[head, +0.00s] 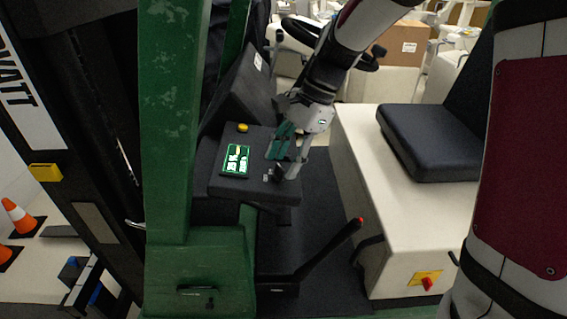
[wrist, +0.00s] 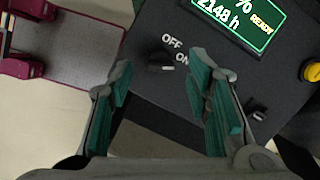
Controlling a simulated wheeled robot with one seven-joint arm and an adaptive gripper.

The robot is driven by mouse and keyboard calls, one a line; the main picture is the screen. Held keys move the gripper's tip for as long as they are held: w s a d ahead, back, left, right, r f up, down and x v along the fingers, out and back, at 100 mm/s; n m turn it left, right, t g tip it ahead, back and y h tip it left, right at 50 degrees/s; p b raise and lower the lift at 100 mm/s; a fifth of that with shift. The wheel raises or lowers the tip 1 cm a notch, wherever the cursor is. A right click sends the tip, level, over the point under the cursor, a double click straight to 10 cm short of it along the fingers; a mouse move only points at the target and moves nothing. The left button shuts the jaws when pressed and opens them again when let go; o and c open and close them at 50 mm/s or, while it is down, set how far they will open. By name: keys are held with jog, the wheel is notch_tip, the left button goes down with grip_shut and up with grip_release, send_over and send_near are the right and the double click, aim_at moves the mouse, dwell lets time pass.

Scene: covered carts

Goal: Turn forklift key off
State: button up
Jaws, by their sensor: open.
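The forklift key (wrist: 160,61) is a small black piece on the dark console, beside the white OFF and ON labels. In the wrist view it lies between my fingertips, a little beyond them, its long side roughly level and towards ON. My gripper (wrist: 163,77) is open, one teal-padded finger to each side, with nothing held. In the head view my gripper (head: 283,166) reaches down over the right side of the console, and the key (head: 278,173) is small and partly hidden by it. The console display (head: 237,160) is lit green and shows READY in the wrist view.
A second black knob (wrist: 256,109) sits near my right finger. A yellow button (head: 243,128) is on the console's far side. A green mast post (head: 168,120) stands left, a red-tipped lever (head: 335,245) below, and a cream body with a black seat (head: 430,140) right.

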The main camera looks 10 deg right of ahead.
jog(key=shift+x, duration=0.95)
grip_shut()
jog(key=shift+w+n, duration=0.1)
jog(key=shift+n, duration=0.3)
jog(key=n, duration=0.4)
jog(key=shift+n+g+h, duration=0.3)
jog(key=shift+n+g, duration=0.1)
jog(key=n+h, duration=0.1)
jog(key=n, duration=0.5)
jog(key=shift+w+a+g, duration=0.1)
jog(key=shift+a+g, duration=0.05)
jog(key=shift+g, duration=0.25)
jog(key=shift+n, duration=0.4)
